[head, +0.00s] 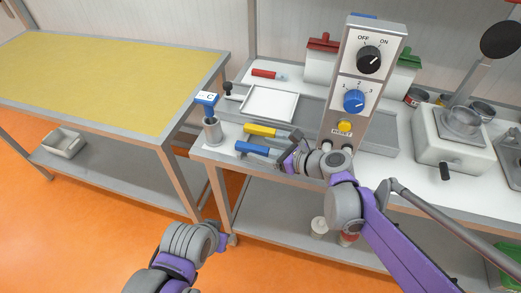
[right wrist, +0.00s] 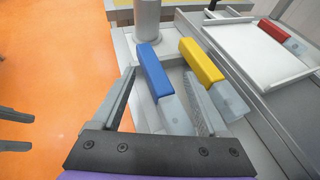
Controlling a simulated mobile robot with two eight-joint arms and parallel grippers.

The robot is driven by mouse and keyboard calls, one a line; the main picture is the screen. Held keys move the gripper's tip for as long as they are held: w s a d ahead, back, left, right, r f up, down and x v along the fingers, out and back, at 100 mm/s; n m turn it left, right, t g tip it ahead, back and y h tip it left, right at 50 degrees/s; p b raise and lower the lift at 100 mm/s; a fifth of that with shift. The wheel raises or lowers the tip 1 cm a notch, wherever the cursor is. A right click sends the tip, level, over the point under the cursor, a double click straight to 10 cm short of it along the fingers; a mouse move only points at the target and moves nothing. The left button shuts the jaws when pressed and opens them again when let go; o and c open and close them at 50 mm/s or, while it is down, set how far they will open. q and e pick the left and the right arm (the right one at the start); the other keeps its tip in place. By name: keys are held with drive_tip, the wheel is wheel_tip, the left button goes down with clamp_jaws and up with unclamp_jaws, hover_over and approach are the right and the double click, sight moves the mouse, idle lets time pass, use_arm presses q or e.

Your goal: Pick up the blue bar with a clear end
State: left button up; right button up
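The blue bar with a clear end (head: 252,148) lies on the white bench top near its left front corner. In the right wrist view the blue bar (right wrist: 153,70) points away, with its clear end (right wrist: 172,115) nearest me. My right gripper (head: 284,150) is open at the bar's clear end. In the right wrist view its fingers (right wrist: 163,92) stand on both sides of the bar, the right finger between it and the yellow bar. My left gripper (head: 228,240) is low over the floor, away from the bench; its fingers are too small to judge.
A yellow bar with a clear end (head: 259,130) lies right beside the blue one. A white tray (head: 270,116), a red bar (head: 264,73) and a tall control panel (head: 345,110) are behind.

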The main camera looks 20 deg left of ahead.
clamp_jaws()
idle(0.3)
